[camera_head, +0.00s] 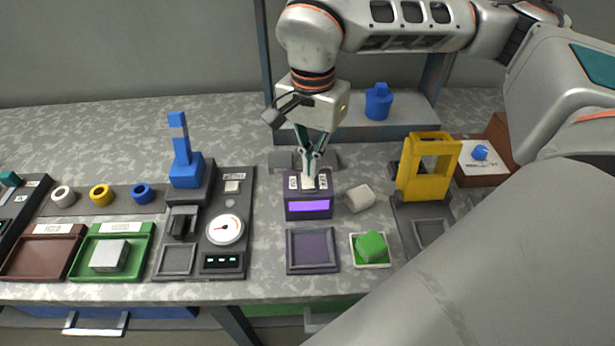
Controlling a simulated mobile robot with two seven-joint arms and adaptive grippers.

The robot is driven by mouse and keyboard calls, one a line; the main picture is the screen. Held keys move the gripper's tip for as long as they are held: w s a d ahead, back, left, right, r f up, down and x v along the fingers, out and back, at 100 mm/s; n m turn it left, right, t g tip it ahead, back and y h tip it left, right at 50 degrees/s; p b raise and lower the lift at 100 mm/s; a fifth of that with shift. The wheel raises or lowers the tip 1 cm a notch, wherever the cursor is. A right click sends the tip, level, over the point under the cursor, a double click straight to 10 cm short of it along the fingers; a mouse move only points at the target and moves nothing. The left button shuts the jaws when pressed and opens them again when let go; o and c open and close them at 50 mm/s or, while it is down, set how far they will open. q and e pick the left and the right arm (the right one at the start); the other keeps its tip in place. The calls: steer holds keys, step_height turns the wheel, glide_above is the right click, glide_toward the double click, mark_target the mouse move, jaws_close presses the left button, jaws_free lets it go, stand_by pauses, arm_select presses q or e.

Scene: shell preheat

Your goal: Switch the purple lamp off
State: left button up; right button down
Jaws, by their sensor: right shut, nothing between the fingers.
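The purple lamp box (308,206) stands on the bench near the middle of the head view. Its front strip glows light purple. Pale switch parts show on its top, partly hidden by my fingers. My right gripper (309,181) points down onto the top of the box. Its fingers are shut and empty, with the tips at or just above the switch; I cannot tell whether they touch. My left gripper is not in view.
A dark purple square pad (312,250) lies in front of the box. A whitish block (360,198) sits close on its right, and a green block (371,245) lies on a small tray. A yellow frame (428,170) stands further right. A gauge panel (225,229) is on the left.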

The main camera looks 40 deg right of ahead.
steer(key=shift+f, duration=0.5)
stand_by(0.5)
steer(key=shift+f+b, duration=0.25)
steer(key=shift+b, duration=0.05)
